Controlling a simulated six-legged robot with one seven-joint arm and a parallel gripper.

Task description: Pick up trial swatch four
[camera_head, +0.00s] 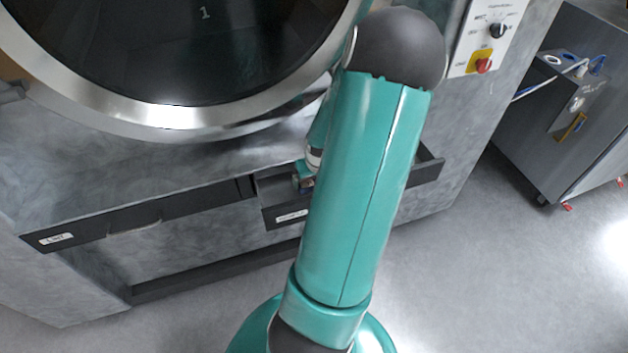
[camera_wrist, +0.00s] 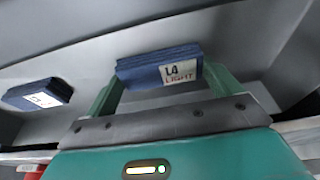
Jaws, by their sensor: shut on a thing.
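A dark blue folded swatch (camera_wrist: 142,68) with a white label reading "L4 LIGHT" is at the top middle of the wrist view. My gripper (camera_wrist: 163,82) has its two green fingers at either end of this swatch and is shut on it. In the head view, my gripper (camera_head: 303,181) is small and partly hidden behind my arm, at the open drawer (camera_head: 283,218). The swatch cannot be made out clearly there.
A second dark blue swatch (camera_wrist: 38,94) with a white label lies to the left in the wrist view. A shut drawer (camera_head: 130,222) is left of the open one. The washer's round door (camera_head: 150,118) hangs above. A grey cart (camera_head: 570,110) stands at right.

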